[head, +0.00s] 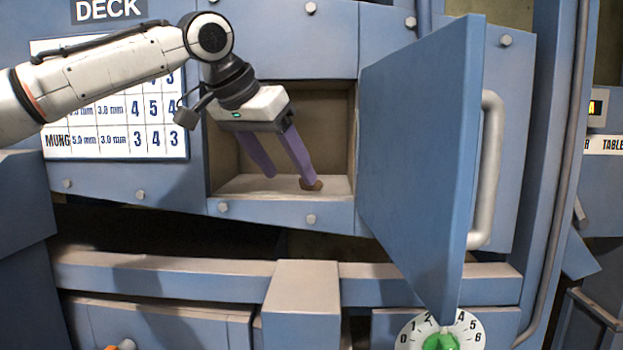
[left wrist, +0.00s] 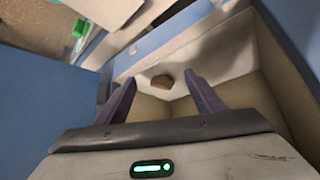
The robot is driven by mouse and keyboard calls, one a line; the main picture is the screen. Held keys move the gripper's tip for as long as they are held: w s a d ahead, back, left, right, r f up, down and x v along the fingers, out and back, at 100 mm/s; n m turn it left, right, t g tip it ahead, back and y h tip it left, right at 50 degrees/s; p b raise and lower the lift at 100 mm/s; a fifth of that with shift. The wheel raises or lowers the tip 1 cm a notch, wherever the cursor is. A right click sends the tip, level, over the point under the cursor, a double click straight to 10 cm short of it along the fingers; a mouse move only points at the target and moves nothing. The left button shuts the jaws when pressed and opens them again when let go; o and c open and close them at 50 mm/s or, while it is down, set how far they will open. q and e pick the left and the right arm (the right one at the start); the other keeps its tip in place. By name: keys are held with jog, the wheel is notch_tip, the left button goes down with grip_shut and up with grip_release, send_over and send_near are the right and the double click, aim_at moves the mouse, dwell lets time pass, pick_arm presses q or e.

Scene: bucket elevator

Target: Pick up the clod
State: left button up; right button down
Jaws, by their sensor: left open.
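The clod (head: 311,185) is a small brown lump on the pale floor of the open compartment in the blue machine, partly hidden by a finger in the head view. In the left wrist view the clod (left wrist: 162,81) lies on the floor beyond the fingertips, in the gap between them. My left gripper (head: 291,178) reaches into the compartment from the upper left with its purple fingers apart. It is open and empty, and its fingers (left wrist: 160,82) show on both sides of the clod in the left wrist view. My right gripper is not in view.
The compartment's blue door (head: 415,150) stands open to the right, with a grey handle (head: 487,170). The compartment's walls and front lip (head: 265,212) surround the left fingers closely. Below are a beam (head: 160,276) and a numbered dial with a green knob (head: 440,342).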

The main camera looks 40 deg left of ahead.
pick_arm(q)
jog(key=shift+w+a+r, duration=0.1)
jog(key=shift+w, duration=0.7)
jog(key=shift+w+a+p, duration=0.15)
jog(key=shift+w+p, duration=0.4)
jog(key=shift+w, duration=0.65)
jog(key=x, duration=0.2)
jog(key=shift+w+f, duration=0.35)
jog(key=shift+f, duration=0.1)
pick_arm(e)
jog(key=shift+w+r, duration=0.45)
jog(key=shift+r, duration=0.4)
pick_arm(q)
jog(key=c, duration=1.1)
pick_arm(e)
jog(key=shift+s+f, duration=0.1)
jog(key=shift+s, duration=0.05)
